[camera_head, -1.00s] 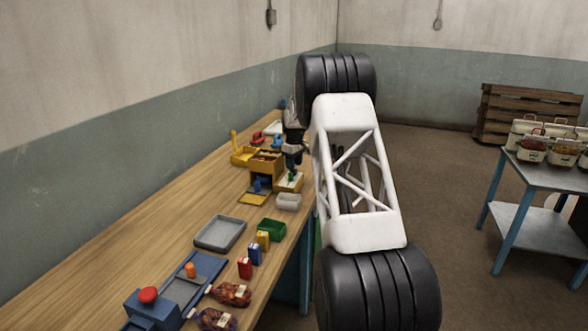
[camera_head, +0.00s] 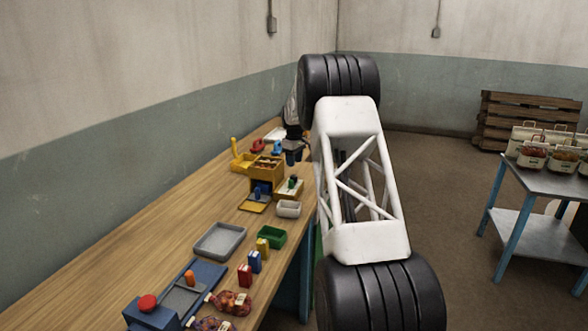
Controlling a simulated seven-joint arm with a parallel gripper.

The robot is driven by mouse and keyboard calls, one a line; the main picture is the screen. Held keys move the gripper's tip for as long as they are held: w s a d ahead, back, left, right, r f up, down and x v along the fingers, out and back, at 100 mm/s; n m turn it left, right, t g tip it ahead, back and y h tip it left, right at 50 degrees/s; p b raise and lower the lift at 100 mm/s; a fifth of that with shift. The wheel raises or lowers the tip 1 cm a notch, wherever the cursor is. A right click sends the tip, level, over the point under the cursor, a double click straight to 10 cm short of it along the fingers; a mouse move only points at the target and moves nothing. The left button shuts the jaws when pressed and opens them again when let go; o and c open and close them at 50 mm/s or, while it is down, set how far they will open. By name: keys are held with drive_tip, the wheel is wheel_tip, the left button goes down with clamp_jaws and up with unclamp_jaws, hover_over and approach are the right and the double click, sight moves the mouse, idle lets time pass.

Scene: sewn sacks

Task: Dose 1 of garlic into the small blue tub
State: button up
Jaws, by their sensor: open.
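My gripper (camera_head: 292,158) is open above the far part of the workbench, behind the yellow box, and partly hidden by my arm. Its fingertips are too small to see clearly. A small blue object (camera_head: 258,191) stands at the front of the yellow box (camera_head: 267,173); I cannot tell whether it is the small blue tub. A tan tray (camera_head: 289,190) with small green and dark items in it sits just below and in front of my gripper. I cannot pick out any garlic at this size.
On the wooden bench (camera_head: 150,240) are a grey tray (camera_head: 219,241), a green tub (camera_head: 271,237), a white tub (camera_head: 288,209), several small coloured boxes and netted red sacks (camera_head: 232,303). A blue device (camera_head: 150,314) with a red knob stands nearest.

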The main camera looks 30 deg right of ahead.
sight(294, 176)
drive_tip(key=shift+w+f+n, duration=0.1)
drive_tip(key=shift+f+n, duration=0.1)
drive_tip(key=shift+n, duration=2)
drive_tip(key=shift+f, duration=3.9)
drive_tip(key=shift+c, duration=0.2)
drive_tip(key=c, duration=0.6)
drive_tip(key=shift+m, duration=1.7)
